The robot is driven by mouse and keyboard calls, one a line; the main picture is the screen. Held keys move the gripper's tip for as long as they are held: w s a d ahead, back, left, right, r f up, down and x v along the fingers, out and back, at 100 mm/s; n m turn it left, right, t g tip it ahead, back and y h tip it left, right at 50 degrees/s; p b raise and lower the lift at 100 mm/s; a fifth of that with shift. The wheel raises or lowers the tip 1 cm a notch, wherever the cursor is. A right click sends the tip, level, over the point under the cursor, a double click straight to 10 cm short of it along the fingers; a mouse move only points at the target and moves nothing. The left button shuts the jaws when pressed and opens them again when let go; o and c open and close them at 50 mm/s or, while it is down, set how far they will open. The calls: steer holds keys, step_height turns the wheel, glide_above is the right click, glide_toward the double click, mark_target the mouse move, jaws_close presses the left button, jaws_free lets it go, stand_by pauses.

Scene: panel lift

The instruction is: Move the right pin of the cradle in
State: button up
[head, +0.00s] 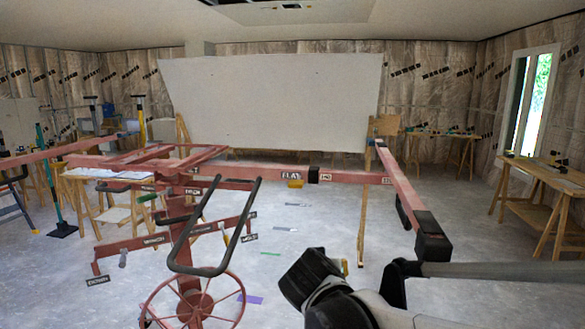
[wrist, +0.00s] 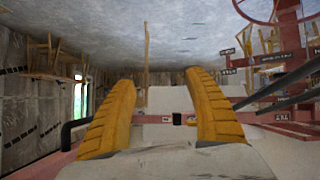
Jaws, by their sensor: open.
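The cradle is a red steel frame; its crossbar (head: 350,177) runs right from the mast, with a black sleeve (head: 313,175) beside a "FLAT" label and a small yellow piece (head: 294,183) below. The cradle's right arm (head: 396,178) ends in a black block (head: 431,238). I cannot single out the right pin. In the wrist view, upside down, the crossbar (wrist: 152,119) and sleeve (wrist: 177,119) show between and beyond my gripper's (wrist: 163,80) yellow fingers. The fingers are apart and empty, not visibly touching the cradle. In the head view, my dark wrist mostly hides the gripper.
The lift has a red handwheel (head: 193,306) and a black looped handle (head: 213,230) left of my arm. A large pale panel (head: 270,103) stands behind the crossbar. A wooden workbench (head: 545,180) stands at right. Concrete floor is open between the lift and the workbench.

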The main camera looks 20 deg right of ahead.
steer(key=w+d+r+m+t+h+p, duration=0.1)
steer(key=w+r+t+h+p, duration=0.15)
steer(key=w+r, duration=0.55)
steer(key=m+t+p, duration=0.1)
steer(key=t+p, duration=0.2)
steer(key=p, duration=0.1)
glide_toward(295, 185)
steer(key=w, duration=0.2)
steer(key=shift+h, duration=0.45)
steer(key=x, duration=1)
steer(key=shift+d+f, duration=0.15)
steer(key=shift+d, duration=0.2)
